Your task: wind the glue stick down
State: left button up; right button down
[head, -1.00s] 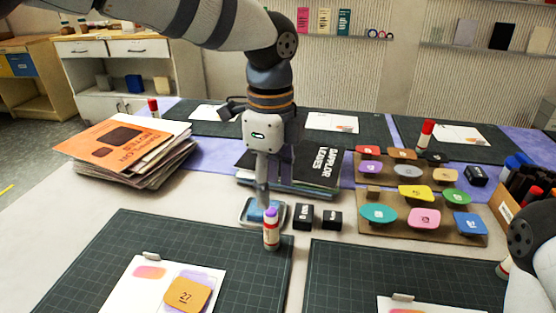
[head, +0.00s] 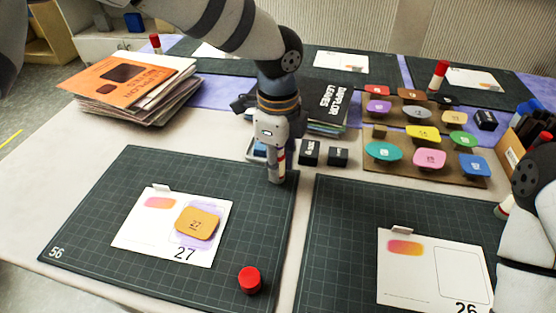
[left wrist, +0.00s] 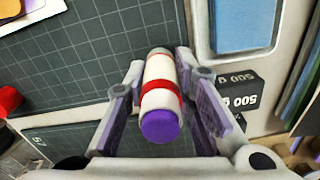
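The glue stick (head: 278,168) is white with a red band and stands upright near the far right corner of the left cutting mat. Its purple glue end shows uncapped in the left wrist view (left wrist: 160,126), facing the camera. My left gripper (left wrist: 161,75) has come down over it, with a finger on each side. The fingertips appear to touch its sides, so it looks shut on the stick. In the head view, the gripper (head: 276,150) hides the stick's top. A red cap (head: 250,280) lies on the mat's near right part. My right gripper is out of view.
The left mat (head: 90,220) holds a card (head: 135,235) with an orange tile (head: 197,223). Magazines (head: 130,90) lie at left. A second mat (head: 340,240) lies at right.

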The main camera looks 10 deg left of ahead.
pick_arm(q)
grip_shut()
jog(key=shift+o, duration=0.6)
grip_release()
jog(key=c, duration=0.4)
jog(key=shift+o, duration=0.2)
